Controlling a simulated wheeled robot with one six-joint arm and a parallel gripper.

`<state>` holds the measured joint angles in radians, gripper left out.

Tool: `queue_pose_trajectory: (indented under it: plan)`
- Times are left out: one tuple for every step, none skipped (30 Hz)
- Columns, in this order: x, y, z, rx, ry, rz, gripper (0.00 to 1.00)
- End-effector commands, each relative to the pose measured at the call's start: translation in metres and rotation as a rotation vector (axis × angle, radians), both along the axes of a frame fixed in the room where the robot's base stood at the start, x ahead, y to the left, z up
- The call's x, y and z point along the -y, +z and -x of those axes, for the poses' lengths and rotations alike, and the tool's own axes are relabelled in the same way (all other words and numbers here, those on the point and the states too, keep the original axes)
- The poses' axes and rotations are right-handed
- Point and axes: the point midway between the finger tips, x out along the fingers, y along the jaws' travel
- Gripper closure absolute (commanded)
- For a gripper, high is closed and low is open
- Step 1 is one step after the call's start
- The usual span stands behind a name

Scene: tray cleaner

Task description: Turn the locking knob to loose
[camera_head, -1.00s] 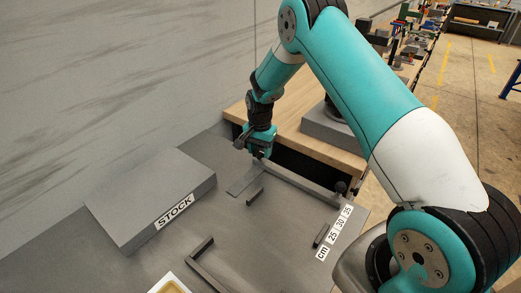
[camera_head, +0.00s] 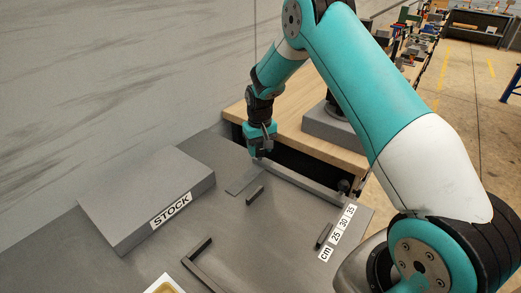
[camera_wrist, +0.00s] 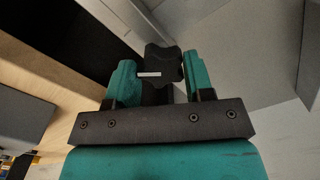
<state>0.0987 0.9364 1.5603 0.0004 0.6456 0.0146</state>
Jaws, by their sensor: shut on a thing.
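The locking knob (camera_wrist: 165,60) is dark with rounded lobes and a short white mark. In the wrist view it sits between the two teal fingers of my gripper (camera_wrist: 160,80), and the white mark lies nearly level across the picture. My gripper is shut on the knob. In the head view my gripper (camera_head: 259,154) points down at the far end of the dark rail (camera_head: 300,182). There the knob is mostly hidden by my gripper.
A grey block labelled STOCK (camera_head: 150,198) lies at the left. A small dark bar (camera_head: 255,195) and an L-shaped stop (camera_head: 198,268) are on the grey surface. Another dark knob (camera_head: 344,186) stands at the rail's near end. A wooden bench (camera_head: 290,125) is behind.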

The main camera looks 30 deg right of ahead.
Motion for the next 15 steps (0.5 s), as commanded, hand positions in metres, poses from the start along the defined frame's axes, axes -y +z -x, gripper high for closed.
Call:
queue_pose_trajectory:
  plan:
    - [-0.0002, 0.0001, -0.0013, 0.005, 0.043, 0.000, 0.76]
    - [-0.0001, 0.0002, -0.0014, 0.005, 0.072, 0.000, 0.76]
    - [-0.0002, 0.0003, -0.0015, 0.005, 0.110, -0.001, 0.76]
    - [-0.0002, 0.0004, -0.0016, 0.005, 0.138, -0.001, 0.76]
    - [-0.0002, 0.0005, -0.0016, 0.006, 0.167, 0.000, 0.76]
    - [-0.0002, 0.0006, -0.0017, 0.006, 0.204, 0.001, 0.76]
    - [-0.0002, 0.0006, -0.0017, 0.006, 0.232, 0.001, 0.76]
    - [-0.0002, 0.0007, -0.0018, 0.006, 0.259, 0.000, 0.76]
    - [-0.0002, 0.0007, -0.0018, 0.006, 0.295, 0.000, 0.76]
    - [-0.0002, 0.0007, -0.0018, 0.006, 0.321, 0.000, 0.76]
    - [-0.0002, 0.0008, -0.0018, 0.005, 0.347, 0.000, 0.76]
    - [-0.0002, 0.0008, -0.0018, 0.005, 0.380, 0.000, 0.76]
    - [-0.0002, 0.0008, -0.0018, 0.005, 0.403, 0.000, 0.76]
    - [-0.0002, 0.0009, -0.0018, 0.005, 0.426, 0.000, 0.76]
    - [-0.0003, 0.0009, -0.0019, 0.005, 0.455, 0.000, 0.76]
